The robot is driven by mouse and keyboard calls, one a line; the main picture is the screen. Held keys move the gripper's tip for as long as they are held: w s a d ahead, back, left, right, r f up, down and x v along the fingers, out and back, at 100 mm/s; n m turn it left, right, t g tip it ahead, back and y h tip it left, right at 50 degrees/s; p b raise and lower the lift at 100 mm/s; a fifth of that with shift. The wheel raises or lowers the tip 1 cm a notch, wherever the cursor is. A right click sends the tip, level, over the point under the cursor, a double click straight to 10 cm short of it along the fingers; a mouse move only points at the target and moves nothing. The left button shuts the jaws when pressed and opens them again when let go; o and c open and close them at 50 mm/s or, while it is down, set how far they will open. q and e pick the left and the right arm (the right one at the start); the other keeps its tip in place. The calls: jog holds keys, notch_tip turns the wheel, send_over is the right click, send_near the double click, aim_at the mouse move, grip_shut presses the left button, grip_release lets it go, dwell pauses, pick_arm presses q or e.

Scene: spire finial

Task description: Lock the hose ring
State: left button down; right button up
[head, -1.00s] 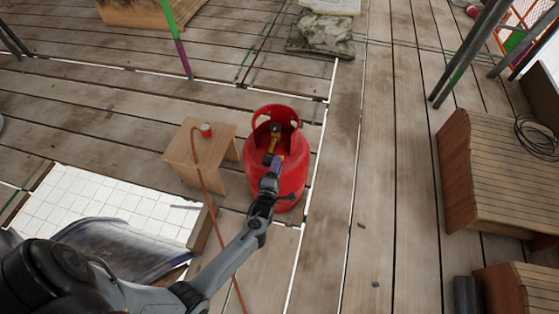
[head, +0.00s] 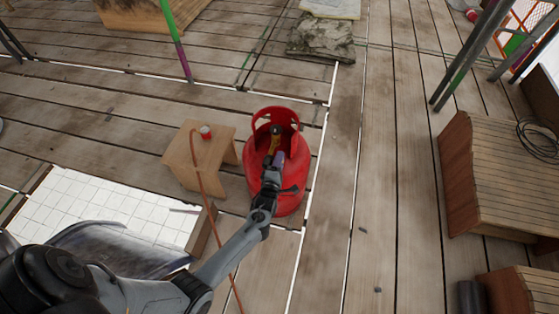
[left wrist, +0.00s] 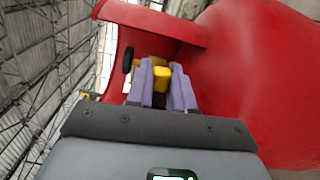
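A red gas cylinder (head: 262,188) stands upright on the planks in the middle of the head view. Its collar surrounds a brass-yellow valve fitting (head: 275,134) with a dark end. My left gripper (head: 280,156) reaches into the collar opening. In the left wrist view its purple fingers (left wrist: 161,85) stand close on both sides of a yellow piece (left wrist: 162,77) and appear shut on it. A black round knob (left wrist: 128,60) shows beside it. An orange hose (head: 207,185) ends in a red cap-like piece (head: 206,132) on a small wooden stool. My right gripper is not in view.
The wooden stool (head: 182,160) stands just left of the cylinder. A white tiled patch (head: 85,195) lies at left. Wooden crates (head: 490,175) and scaffold poles (head: 470,55) stand at right.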

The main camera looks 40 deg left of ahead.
pick_arm(q)
jog(key=shift+f, duration=0.1)
jog(key=m, duration=0.1)
jog(key=f+m, duration=0.1)
jog(key=m, duration=0.3)
jog(key=shift+a+f, duration=0.1)
jog(key=shift+f, duration=0.25)
jog(key=shift+s+a+f+m, duration=0.15)
jog(key=shift+f+m, duration=0.1)
jog(key=shift+m, duration=0.6)
jog(key=shift+a+f+m, duration=0.15)
jog(key=shift+f+m, duration=0.1)
jog(key=shift+m, duration=0.55)
jog(key=shift+s+a+f+m, duration=0.15)
jog(key=shift+f+m, duration=0.1)
jog(key=shift+m, duration=0.6)
jog(key=c, duration=1.1)
grip_release()
jog(key=shift+d+f, duration=0.1)
jog(key=shift+f, duration=0.05)
